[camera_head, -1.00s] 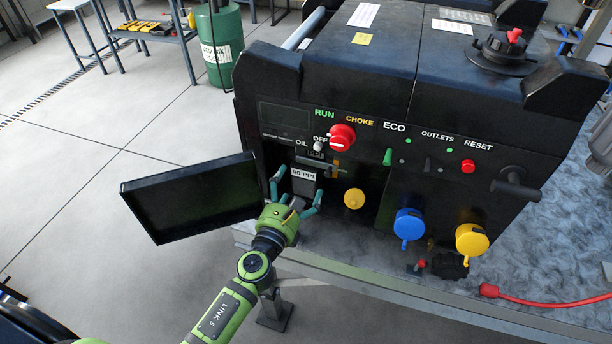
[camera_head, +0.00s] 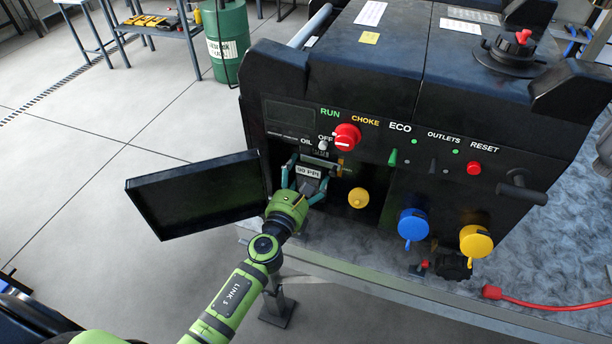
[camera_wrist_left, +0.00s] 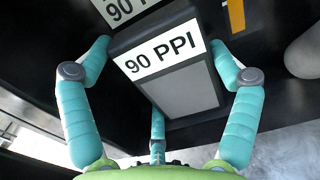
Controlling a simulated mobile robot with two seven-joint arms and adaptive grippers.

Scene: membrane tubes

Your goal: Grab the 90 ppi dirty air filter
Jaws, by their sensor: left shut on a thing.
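The 90 ppi air filter (camera_head: 308,171) is a dark box with a white "90 PPI" label, in the open bay on the left of the black generator's front. In the left wrist view its label and grey panel (camera_wrist_left: 180,92) face me. My left gripper (camera_head: 307,180) is at the bay with its teal fingers around the filter, shut on it. In the left wrist view the gripper (camera_wrist_left: 160,65) has one finger on each side and a third below. A second "90 PPI" label (camera_wrist_left: 122,8) shows behind the filter. The filter's back is hidden. My right gripper is not in view.
The generator (camera_head: 375,75) stands on a grey bench. Its black bay door (camera_head: 200,195) hangs open to the left, close to my left arm.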

